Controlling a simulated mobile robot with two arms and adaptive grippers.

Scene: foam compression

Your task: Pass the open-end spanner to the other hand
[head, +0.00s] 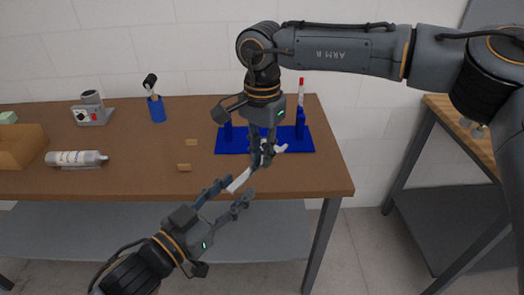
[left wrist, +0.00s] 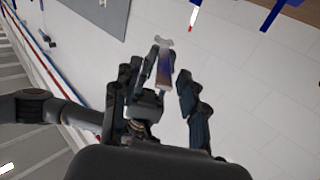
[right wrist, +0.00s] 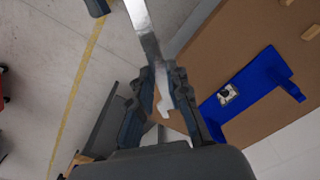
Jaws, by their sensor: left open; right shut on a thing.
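The open-end spanner (head: 240,180) is a pale metal bar, tilted in the air in front of the table's front edge. My right gripper (head: 264,155) is shut on it near its upper, jawed end, which sticks out just beyond the fingers. In the right wrist view the bright handle (right wrist: 141,18) runs out past the fingertips. My left gripper (head: 233,193) is open below, its fingers to either side of the spanner's free lower end. In the left wrist view the spanner (left wrist: 163,70) shows between the spread fingers; I cannot tell whether they touch it.
A blue rack (head: 308,147) with a red-and-white upright item (head: 301,90) stands behind my right gripper. The brown table (head: 120,165) also bears a blue holder (head: 156,108), a grey device (head: 92,110), a white bottle (head: 77,158), a box (head: 20,150) and small wooden blocks (head: 184,167).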

